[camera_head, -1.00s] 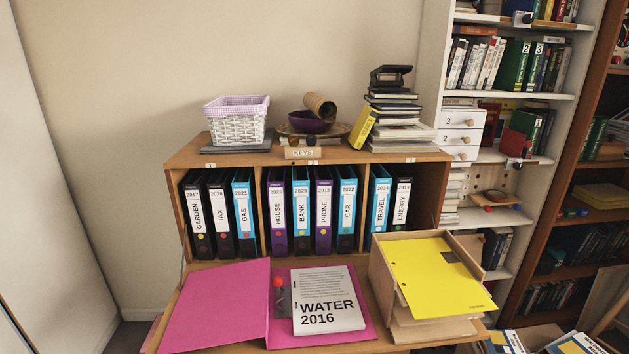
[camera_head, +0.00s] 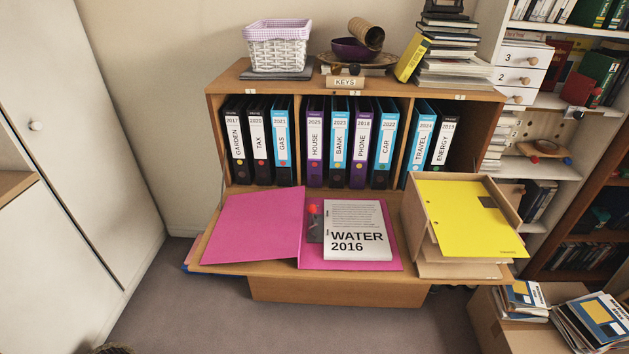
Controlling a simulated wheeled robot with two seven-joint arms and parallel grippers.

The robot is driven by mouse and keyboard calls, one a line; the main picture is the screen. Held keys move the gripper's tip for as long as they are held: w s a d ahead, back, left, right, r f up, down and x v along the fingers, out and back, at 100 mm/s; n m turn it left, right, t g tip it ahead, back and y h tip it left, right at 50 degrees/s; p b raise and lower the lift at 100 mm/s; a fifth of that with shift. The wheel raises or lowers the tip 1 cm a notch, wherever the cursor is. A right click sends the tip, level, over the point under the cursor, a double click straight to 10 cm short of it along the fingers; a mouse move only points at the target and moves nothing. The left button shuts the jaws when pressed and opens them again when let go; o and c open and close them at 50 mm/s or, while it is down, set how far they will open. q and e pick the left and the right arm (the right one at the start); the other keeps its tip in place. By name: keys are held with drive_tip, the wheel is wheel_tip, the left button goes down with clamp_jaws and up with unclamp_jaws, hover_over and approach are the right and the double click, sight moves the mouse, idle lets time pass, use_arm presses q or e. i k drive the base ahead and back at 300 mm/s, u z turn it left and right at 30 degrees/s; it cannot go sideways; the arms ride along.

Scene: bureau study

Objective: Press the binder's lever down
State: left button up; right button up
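A pink binder (camera_head: 250,226) lies open on the fold-down desk flap (camera_head: 222,257). A stack of white paper headed WATER 2016 (camera_head: 358,231) lies on its right half. The binder's lever mechanism (camera_head: 316,224) is a dark grey plate left of the paper, with a red lever tip (camera_head: 313,208) at its upper end. The lever is too small to tell whether it is up or down. Neither of my grippers is in view.
A cardboard box with a yellow folder (camera_head: 465,220) stands on the flap right of the binder. Labelled binders (camera_head: 337,140) fill the shelf behind. A carton with booklets (camera_head: 490,325) stands on the floor at lower right. Grey floor (camera_head: 250,325) is clear in front.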

sight(312, 207)
drive_tip(key=u, duration=0.25)
drive_tip(key=i, duration=1.1)
drive_tip(key=z, duration=0.3)
